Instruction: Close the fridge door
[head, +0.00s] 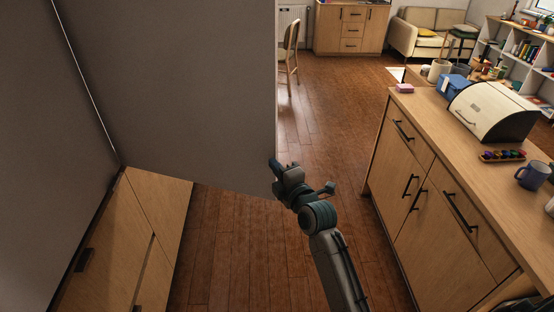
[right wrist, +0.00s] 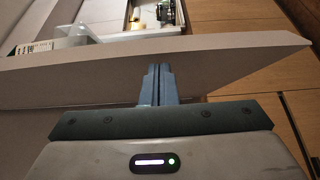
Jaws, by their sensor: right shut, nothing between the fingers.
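The fridge door (head: 175,90) is a large plain grey panel standing open at the left of the head view. Its hinge side is at the seam with the grey fridge body (head: 45,130). In the right wrist view the door edge (right wrist: 230,44) runs across the picture, with white shelving and several items beyond it. My right gripper (head: 273,164) is shut and empty at the free edge of the door, low down. Its fingertips (right wrist: 158,70) overlap the door face in the wrist view; I cannot tell whether they touch. My left gripper is not in view.
Wooden cabinet fronts (head: 120,250) are below the fridge. The wooden floor (head: 325,110) between is clear. A chair (head: 288,50) stands farther back.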

